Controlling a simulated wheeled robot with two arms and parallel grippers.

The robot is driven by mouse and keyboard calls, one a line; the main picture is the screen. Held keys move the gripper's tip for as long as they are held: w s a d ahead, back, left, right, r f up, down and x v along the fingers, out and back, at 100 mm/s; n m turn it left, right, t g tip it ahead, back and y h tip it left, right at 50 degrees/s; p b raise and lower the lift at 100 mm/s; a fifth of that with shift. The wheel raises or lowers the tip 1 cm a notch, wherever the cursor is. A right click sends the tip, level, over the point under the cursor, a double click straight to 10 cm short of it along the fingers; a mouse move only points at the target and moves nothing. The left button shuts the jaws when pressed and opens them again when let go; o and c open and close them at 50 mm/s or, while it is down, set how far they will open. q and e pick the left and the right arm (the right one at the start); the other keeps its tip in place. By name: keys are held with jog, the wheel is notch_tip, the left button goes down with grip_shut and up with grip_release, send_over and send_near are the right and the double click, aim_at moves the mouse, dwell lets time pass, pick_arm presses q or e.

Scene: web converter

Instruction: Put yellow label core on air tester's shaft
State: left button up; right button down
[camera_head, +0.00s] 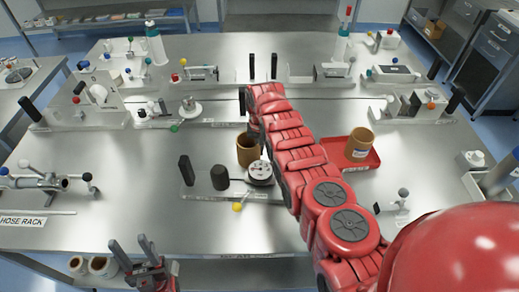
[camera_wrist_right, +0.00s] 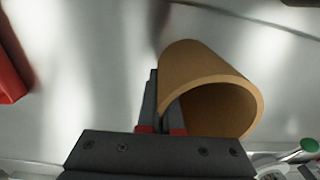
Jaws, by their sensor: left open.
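A brown cardboard core (camera_head: 249,152) hangs at the end of my right arm, above the middle of the table; no yellow label shows on it. My right gripper (camera_wrist_right: 163,115) has its fingers at the core's wall (camera_wrist_right: 215,80), and they appear closed on its rim. A fixture plate at the table's centre, probably the air tester, carries a short black cylinder (camera_head: 220,177), a round metal disc (camera_head: 260,172) and a yellow-knobbed valve (camera_head: 237,206). The held core is just behind and above these. I cannot tell which part is the shaft. My left gripper (camera_head: 134,250) is open and empty at the front edge.
Upright black block (camera_head: 186,170) stands left of the cylinder. Other fixtures line the table's back and sides. The front-left tabletop is clear.

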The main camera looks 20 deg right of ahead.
jog(key=c, duration=1.1)
grip_release()
